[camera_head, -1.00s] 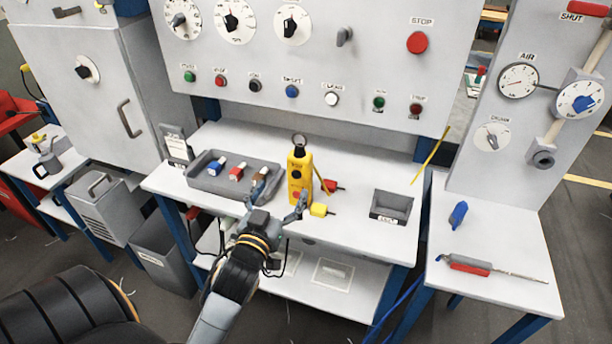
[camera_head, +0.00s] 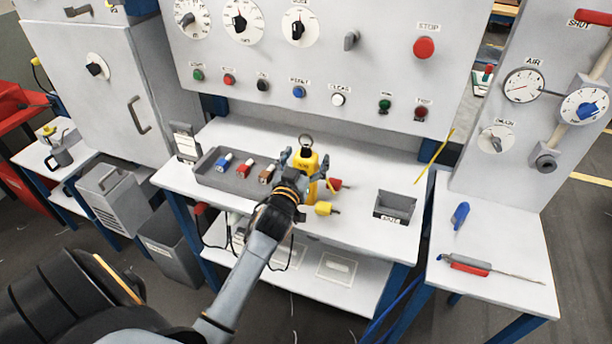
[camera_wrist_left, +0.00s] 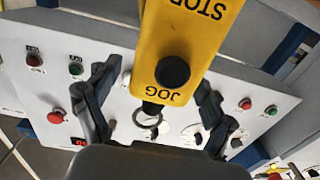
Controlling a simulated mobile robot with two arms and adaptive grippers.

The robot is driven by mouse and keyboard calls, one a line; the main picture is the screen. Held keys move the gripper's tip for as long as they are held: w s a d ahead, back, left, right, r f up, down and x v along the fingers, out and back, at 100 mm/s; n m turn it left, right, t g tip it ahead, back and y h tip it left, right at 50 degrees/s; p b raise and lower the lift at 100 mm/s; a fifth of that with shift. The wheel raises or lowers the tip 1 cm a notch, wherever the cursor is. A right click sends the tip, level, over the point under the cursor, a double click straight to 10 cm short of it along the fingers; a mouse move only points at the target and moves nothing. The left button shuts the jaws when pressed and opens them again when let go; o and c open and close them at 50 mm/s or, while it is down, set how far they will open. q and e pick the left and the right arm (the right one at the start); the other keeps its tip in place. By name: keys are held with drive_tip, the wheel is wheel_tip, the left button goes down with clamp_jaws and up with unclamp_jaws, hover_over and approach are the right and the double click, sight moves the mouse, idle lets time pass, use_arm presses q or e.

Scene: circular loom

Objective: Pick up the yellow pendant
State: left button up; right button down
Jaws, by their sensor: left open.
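The yellow pendant (camera_head: 308,163) stands upright on the white workbench, a ring on its top. My left gripper (camera_head: 304,167) is open at the pendant's upper part, with one finger on either side in the head view. The arm hides the pendant's lower part. In the left wrist view the yellow pendant (camera_wrist_left: 188,45) appears upside down, with STOP and JOG lettering, a black button and the ring. The open fingers of my left gripper (camera_wrist_left: 155,88) spread to its left and right there, with gaps visible. My right gripper is not in view.
A grey tray (camera_head: 207,180) with blue, red and brown items is left of the pendant. Red and yellow plug-like pieces (camera_head: 322,208) lie close on its right. A dark bin (camera_head: 394,206) stands farther right. The control panel (camera_head: 300,62) rises behind the bench (camera_head: 355,220).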

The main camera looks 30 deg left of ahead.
use_arm(q)
drive_tip(key=shift+s, duration=0.1)
clamp_jaws()
drive_tip(key=shift+r, duration=0.15)
